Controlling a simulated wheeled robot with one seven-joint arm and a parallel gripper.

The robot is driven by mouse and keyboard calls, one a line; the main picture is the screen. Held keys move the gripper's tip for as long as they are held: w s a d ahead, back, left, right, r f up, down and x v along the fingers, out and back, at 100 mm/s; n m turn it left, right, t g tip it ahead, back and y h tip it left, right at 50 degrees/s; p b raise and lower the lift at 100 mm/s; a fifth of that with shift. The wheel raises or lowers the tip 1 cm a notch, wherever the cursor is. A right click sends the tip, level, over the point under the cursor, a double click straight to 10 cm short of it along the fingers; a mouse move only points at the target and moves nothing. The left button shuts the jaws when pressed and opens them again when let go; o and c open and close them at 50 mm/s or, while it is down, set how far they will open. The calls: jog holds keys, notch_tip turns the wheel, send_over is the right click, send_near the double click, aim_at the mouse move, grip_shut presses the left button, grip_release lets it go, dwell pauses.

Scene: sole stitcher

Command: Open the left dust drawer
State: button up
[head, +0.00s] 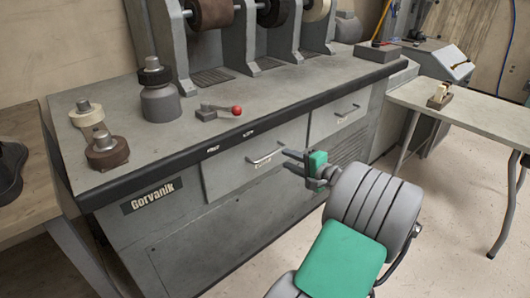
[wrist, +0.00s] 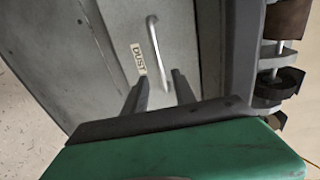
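The left dust drawer (head: 228,175) is a grey front panel in the machine's cabinet, and it looks shut. In the wrist view the handle (wrist: 157,52) lies ahead of my fingertips, beside a label reading DUST (wrist: 138,60). My gripper (head: 285,160) is green with dark fingers. It is just right of the handle in the head view.
A second drawer (head: 335,117) with its own handle is to the right. A side table (head: 480,110) stands at right. The floor in front is clear.

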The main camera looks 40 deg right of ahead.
aim_at(272, 154)
jog(key=shift+y, duration=0.3)
jog(key=x, duration=0.2)
jog(key=b+x, duration=0.1)
jog(key=x, duration=0.2)
jog(key=a+b+x, duration=0.1)
jog(key=x, duration=0.1)
jog(key=shift+w, duration=0.4)
jog(key=shift+d, duration=0.1)
grip_shut()
jog(key=shift+d, duration=0.1)
dwell(0.3)
